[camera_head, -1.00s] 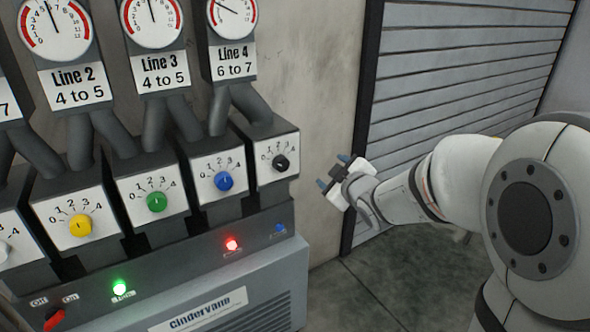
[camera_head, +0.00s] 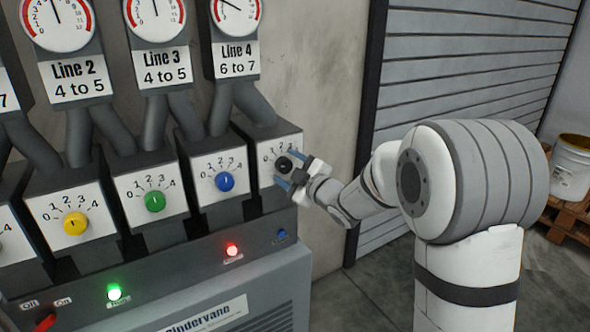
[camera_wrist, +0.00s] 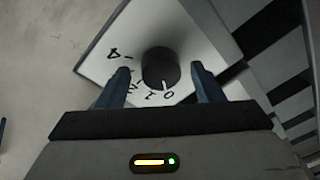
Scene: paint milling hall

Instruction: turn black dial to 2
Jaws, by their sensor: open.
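The black dial (camera_head: 284,164) is a round knob on a white scale plate at the right end of the panel. It also shows in the wrist view (camera_wrist: 160,66), where its white mark points between 0 and 1, nearer 0. The scale runs to 4. My gripper (camera_head: 292,171) is open at the dial, and its blue fingers cover part of the plate in the head view. In the wrist view my gripper (camera_wrist: 162,85) has one finger on each side of the dial, with gaps between; I cannot tell whether the fingertips reach around it.
The blue dial (camera_head: 225,182), green dial (camera_head: 154,202) and yellow dial (camera_head: 75,223) sit in a row to the left. A blue button (camera_head: 282,235) and a lit red lamp (camera_head: 232,250) are below. The Line 4 gauge (camera_head: 237,14) is above. A shutter (camera_head: 455,70) stands right.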

